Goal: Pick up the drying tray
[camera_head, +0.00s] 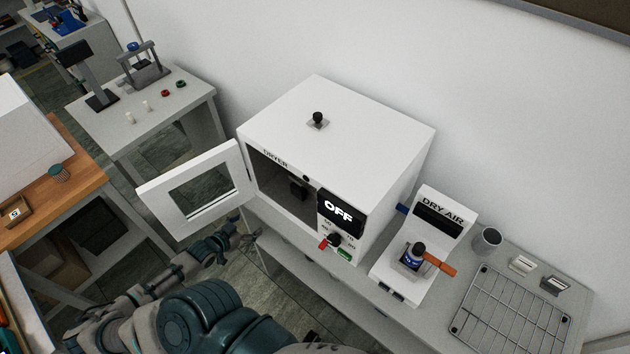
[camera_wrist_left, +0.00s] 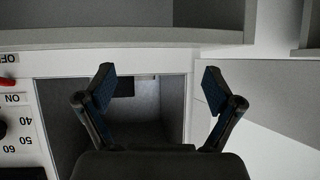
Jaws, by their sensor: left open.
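The dryer (camera_head: 340,120) is a white box on the bench, with its door (camera_head: 222,165) swung open to the left and its display reading OFF. A dark block (camera_head: 298,188) shows inside its opening, also in the left wrist view (camera_wrist_left: 122,87). I cannot make out a tray inside. A wire rack (camera_head: 512,312) lies flat on the bench at the right; I cannot tell whether it is the drying tray. My left gripper (camera_head: 228,240) is open and empty, below the open door. In the left wrist view my gripper (camera_wrist_left: 158,78) faces the dryer's opening. My right gripper is out of view.
A grey cup (camera_head: 487,240) and two small holders stand behind the rack. A side table (camera_head: 150,115) with small fixtures stands at the back left.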

